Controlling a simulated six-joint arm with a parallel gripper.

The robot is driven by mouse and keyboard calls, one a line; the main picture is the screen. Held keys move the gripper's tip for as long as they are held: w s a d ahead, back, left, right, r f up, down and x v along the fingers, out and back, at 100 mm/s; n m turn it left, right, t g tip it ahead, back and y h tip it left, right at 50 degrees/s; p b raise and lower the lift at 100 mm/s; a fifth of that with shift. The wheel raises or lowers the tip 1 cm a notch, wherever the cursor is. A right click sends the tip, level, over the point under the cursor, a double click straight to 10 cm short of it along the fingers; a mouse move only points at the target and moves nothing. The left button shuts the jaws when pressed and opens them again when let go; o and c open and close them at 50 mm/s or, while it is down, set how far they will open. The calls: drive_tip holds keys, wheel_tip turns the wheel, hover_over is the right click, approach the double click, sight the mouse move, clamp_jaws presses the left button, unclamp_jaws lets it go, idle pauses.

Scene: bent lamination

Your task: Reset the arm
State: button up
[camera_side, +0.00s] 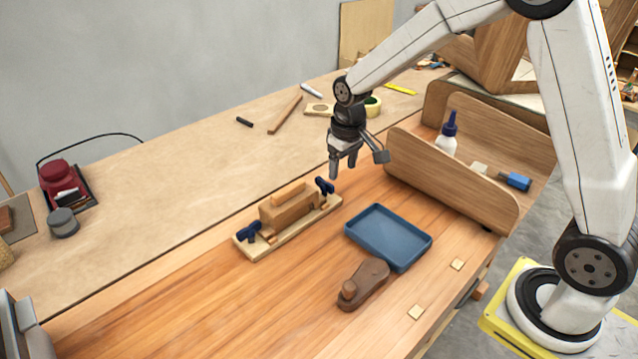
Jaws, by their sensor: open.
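My gripper (343,168) is open and empty. It hangs fingers-down above the bench, behind the clamped form and left of the wooden rack. The wooden form (291,210) sits on a pale base board (262,247) with a dark blue clamp (325,187) at its right end and another dark blue clamp (249,231) at its left end. A lighter wood piece lies on top of the form. My gripper is apart from all of these.
A blue tray (389,264) and a brown wooden plane-like tool (362,284) lie in front. The wooden rack (450,180) holds a glue bottle (446,138) and a blue-headed tool (514,181). A red device (60,182) stands far left.

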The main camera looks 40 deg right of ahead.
drive_tip(key=s+a+t, duration=0.1)
drive_tip(key=s+a, duration=0.1)
drive_tip(key=s, duration=1.5)
drive_tip(key=shift+a+f+t, duration=0.15)
drive_tip(key=shift+f+t, duration=0.15)
drive_tip(key=shift+f, duration=0.15)
